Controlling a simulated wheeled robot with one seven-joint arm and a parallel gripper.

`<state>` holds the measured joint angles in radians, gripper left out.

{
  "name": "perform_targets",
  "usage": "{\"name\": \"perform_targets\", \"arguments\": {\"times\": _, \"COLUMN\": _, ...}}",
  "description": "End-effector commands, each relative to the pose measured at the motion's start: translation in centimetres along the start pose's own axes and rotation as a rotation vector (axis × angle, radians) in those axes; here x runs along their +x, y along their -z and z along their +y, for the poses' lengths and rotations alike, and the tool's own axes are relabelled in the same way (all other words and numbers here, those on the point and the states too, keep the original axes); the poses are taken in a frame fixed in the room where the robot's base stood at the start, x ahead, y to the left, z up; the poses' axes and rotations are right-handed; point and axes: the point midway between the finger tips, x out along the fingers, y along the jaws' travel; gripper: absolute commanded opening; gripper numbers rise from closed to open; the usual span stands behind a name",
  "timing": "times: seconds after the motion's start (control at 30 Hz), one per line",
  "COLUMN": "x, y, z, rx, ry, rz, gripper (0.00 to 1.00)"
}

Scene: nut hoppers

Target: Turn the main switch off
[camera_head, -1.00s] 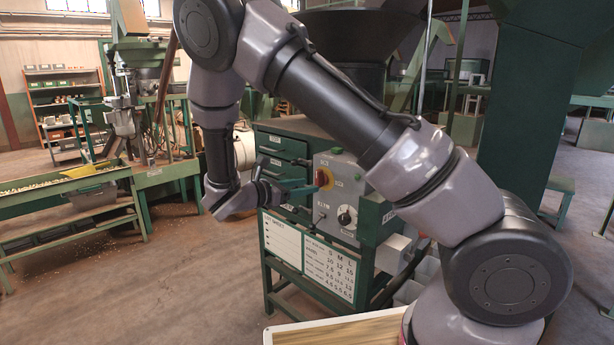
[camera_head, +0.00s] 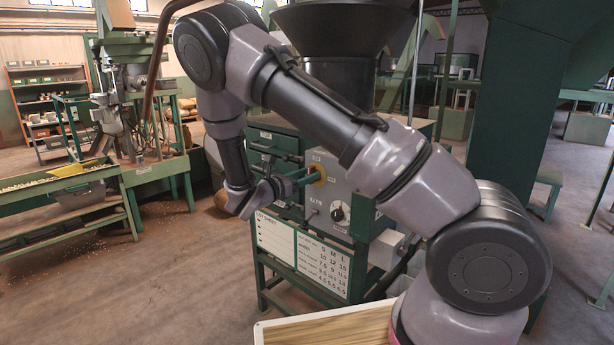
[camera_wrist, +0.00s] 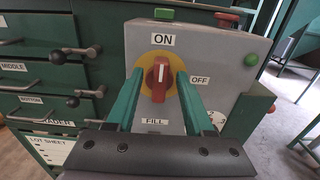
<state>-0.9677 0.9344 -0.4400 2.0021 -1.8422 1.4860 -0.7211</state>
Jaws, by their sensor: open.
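The main switch is a red knob (camera_wrist: 158,80) on a yellow disc (camera_wrist: 177,61), on the front of a grey control box (camera_wrist: 205,38). The knob stands upright, its white mark pointing up at the ON label (camera_wrist: 161,40). The OFF label (camera_wrist: 199,80) is to its right and FILL (camera_wrist: 155,121) below. My gripper (camera_wrist: 160,75) is open, its two green fingers on either side of the knob; I cannot tell whether they touch it. In the head view my gripper (camera_head: 312,179) is at the box front and hides most of the knob; the yellow disc (camera_head: 321,171) shows.
Green drawers (camera_wrist: 40,70) with handles and black knobs are on the left. A black dial (camera_head: 338,211) and lot sheet (camera_head: 300,255) are lower. A dark hopper (camera_head: 340,35) stands above.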

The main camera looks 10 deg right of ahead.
Motion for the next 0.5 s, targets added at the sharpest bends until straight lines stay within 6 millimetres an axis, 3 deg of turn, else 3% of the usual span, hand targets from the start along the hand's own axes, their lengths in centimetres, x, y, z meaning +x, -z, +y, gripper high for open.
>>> {"name": "perform_targets", "arguments": {"times": 0.27, "x": 0.25, "y": 0.01, "z": 0.02, "rx": 0.0, "ry": -0.001, "rz": 0.0, "gripper": 0.53}}
{"name": "perform_targets", "arguments": {"times": 0.3, "x": 0.24, "y": 0.01, "z": 0.02, "rx": 0.0, "ry": -0.001, "rz": 0.0, "gripper": 0.49}}
{"name": "perform_targets", "arguments": {"times": 0.43, "x": 0.24, "y": 0.0, "z": 0.01, "rx": 0.0, "ry": -0.001, "rz": 0.0, "gripper": 0.0}}
{"name": "perform_targets", "arguments": {"times": 0.5, "x": 0.23, "y": 0.0, "z": 0.02, "rx": 0.0, "ry": -0.001, "rz": 0.0, "gripper": 0.0}}
